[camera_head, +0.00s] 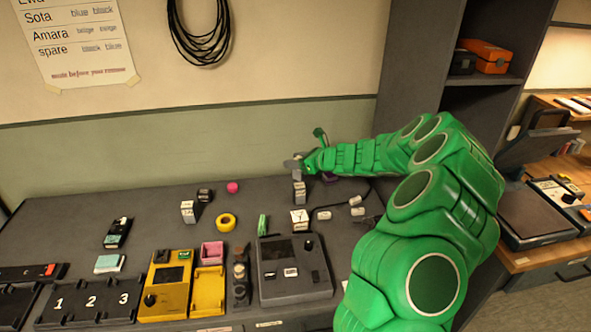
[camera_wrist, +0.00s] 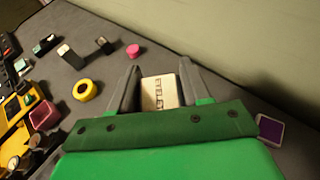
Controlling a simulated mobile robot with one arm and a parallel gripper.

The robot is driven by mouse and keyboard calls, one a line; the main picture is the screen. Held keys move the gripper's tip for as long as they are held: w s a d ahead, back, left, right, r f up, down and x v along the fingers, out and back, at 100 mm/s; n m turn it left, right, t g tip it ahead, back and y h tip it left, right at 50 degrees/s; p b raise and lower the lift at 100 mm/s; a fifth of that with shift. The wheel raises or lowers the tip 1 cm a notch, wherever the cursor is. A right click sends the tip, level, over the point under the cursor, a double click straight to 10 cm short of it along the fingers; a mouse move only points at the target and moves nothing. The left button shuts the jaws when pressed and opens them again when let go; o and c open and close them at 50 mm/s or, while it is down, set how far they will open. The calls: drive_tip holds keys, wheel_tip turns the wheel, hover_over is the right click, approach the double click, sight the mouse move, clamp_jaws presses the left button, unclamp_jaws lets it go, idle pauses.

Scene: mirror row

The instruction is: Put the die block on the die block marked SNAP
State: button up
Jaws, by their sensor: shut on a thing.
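My gripper (camera_head: 299,166) is over the back of the bench; its fingers also show in the wrist view (camera_wrist: 160,88). It is shut on a pale die block (camera_wrist: 160,92), which has dark lettering too small to read. In the head view a small block (camera_head: 299,192) with dark marks stands directly below my gripper; whether the held block touches it I cannot tell. Another white block with a dark mark (camera_head: 299,216) stands nearer the front. A white block (camera_head: 188,211) stands to the left. I cannot read SNAP on any block.
A dark block (camera_head: 205,195), a pink cylinder (camera_head: 233,187) and a yellow tape ring (camera_head: 226,221) lie left of my gripper. A grey device (camera_head: 292,268) and a yellow device (camera_head: 166,285) are in front. A purple-faced object (camera_wrist: 271,130) lies right in the wrist view. The wall is close behind.

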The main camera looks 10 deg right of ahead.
drive_tip(key=shift+w+f, duration=0.35)
drive_tip(key=shift+f, duration=1.55)
drive_tip(key=o, duration=1.2)
drive_tip(key=shift+f, duration=0.15)
drive_tip(key=v, duration=1.2)
drive_tip(key=shift+a+r, duration=0.1)
drive_tip(key=shift+r, duration=0.15)
